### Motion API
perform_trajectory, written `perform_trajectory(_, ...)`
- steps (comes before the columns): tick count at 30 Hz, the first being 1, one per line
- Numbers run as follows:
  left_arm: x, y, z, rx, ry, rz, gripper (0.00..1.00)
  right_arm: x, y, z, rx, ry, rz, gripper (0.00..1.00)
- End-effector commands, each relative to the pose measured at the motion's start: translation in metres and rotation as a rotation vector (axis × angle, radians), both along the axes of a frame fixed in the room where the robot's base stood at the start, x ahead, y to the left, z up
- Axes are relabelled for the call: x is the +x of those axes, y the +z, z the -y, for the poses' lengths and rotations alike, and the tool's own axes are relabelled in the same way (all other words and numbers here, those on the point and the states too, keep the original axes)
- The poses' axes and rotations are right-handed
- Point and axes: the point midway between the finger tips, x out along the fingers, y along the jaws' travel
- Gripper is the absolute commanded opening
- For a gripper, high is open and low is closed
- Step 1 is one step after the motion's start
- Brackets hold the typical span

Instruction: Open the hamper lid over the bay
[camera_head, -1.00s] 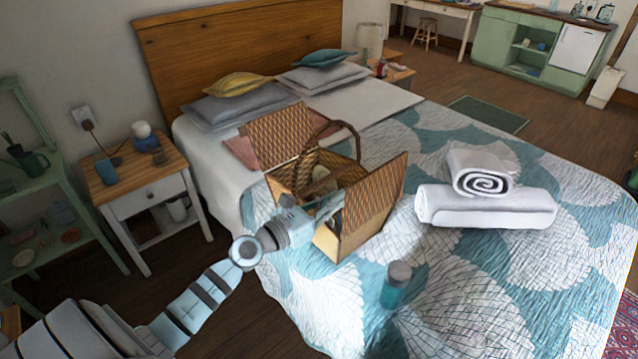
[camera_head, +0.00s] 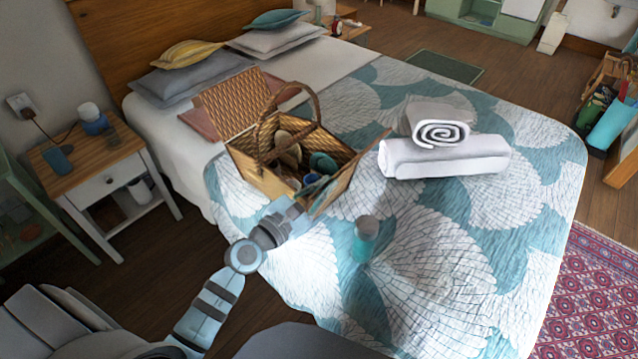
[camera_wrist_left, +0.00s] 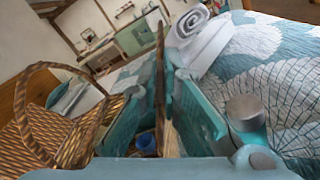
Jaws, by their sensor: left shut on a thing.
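The wicker hamper (camera_head: 245,167) stands on the bed with a tall arched handle (camera_head: 262,130). Its far-left lid (camera_head: 236,103) stands open, leaning back. Its near-right lid (camera_head: 357,168) is raised and tilts outward, seen nearly edge-on. My left gripper (camera_head: 303,203) is shut on this lid, and in the left wrist view the lid's edge (camera_wrist_left: 160,75) runs between the two fingers. Several items show inside the hamper, among them a teal one (camera_head: 322,163); the near part of the bay is partly hidden by the lid and gripper. My right gripper is not in view.
Rolled white towels (camera_head: 445,157) lie right of the hamper. A nightstand (camera_head: 90,165) stands left of the bed. The quilt's near right is clear.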

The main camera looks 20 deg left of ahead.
Motion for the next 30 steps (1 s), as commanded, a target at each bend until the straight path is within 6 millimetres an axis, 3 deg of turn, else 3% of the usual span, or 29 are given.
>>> perform_trajectory(9, 0.0, -0.001, 0.0, 0.002, 0.0, -0.002, 0.0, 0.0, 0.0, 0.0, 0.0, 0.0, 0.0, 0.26)
perform_trajectory(13, 0.0, -0.001, 0.0, 0.002, 0.0, -0.002, 0.25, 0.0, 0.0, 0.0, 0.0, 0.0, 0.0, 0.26)
perform_trajectory(22, -0.001, -0.001, 0.0, 0.0, 0.0, -0.001, 0.26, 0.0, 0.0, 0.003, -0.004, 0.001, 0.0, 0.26)
perform_trajectory(26, -0.017, -0.002, -0.005, 0.002, -0.001, -0.004, 0.26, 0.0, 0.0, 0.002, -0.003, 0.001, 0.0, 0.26)
perform_trajectory(30, -0.047, -0.002, -0.014, 0.003, -0.002, -0.004, 0.26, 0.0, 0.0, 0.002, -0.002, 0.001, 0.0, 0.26)
